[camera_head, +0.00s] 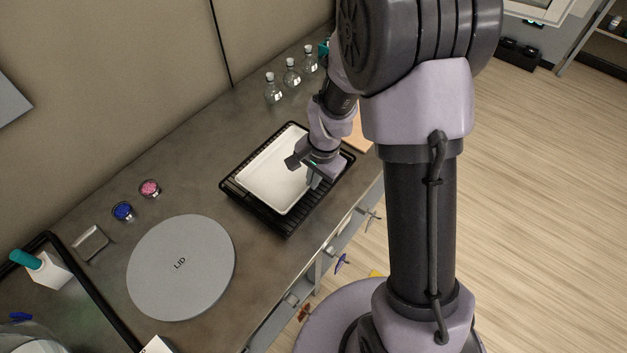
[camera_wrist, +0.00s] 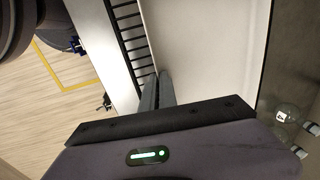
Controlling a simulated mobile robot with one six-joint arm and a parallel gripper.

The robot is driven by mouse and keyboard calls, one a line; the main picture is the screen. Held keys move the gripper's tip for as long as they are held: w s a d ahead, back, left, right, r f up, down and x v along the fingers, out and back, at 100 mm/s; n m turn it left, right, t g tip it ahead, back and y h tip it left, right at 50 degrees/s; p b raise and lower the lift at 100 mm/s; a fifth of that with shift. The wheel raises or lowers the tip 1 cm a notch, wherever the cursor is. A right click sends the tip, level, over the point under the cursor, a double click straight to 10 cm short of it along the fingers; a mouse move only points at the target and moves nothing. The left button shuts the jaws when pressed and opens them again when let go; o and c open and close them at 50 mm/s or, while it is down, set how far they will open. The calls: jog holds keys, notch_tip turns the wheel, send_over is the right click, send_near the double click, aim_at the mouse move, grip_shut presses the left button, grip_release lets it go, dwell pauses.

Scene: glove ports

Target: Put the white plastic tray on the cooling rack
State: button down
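The white plastic tray (camera_head: 268,178) lies over the black wire cooling rack (camera_head: 288,222) on the grey bench, roughly lined up with it. Rack bars show beyond the tray's near end and right side. I cannot tell whether the tray fully touches the bars. My gripper (camera_head: 312,181) is at the tray's right long side, pointing down. In the wrist view my fingers (camera_wrist: 158,88) are close together with the rim of the tray (camera_wrist: 205,50) between them, and the rack (camera_wrist: 130,30) runs alongside. The fingertips' contact is partly hidden.
A round grey lid (camera_head: 181,268) marked LID lies left of the rack. Blue (camera_head: 123,211) and pink (camera_head: 150,188) small jars stand behind it. Several stoppered flasks (camera_head: 291,75) stand at the back. Drawers with handles (camera_head: 340,262) line the bench front.

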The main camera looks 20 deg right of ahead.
jog(key=shift+f, duration=0.1)
jog(key=c, duration=1.7)
grip_release()
notch_tip(320, 180, up, 13)
jog(key=s+d+p, duration=0.1)
jog(key=s+p, duration=0.1)
jog(key=p, duration=0.3)
jog(key=s+a+r+n+t, duration=0.1)
jog(key=s+r+n, duration=0.1)
jog(key=s+r, duration=0.3)
jog(key=s+a+r+n+t, duration=0.2)
jog(key=s+r, duration=0.4)
jog(key=s+a+r+n+t+y, duration=0.1)
jog(key=s+a+r+n, duration=0.1)
jog(key=s+r, duration=0.4)
jog(key=shift+r, duration=0.2)
jog(key=shift+f, duration=0.1)
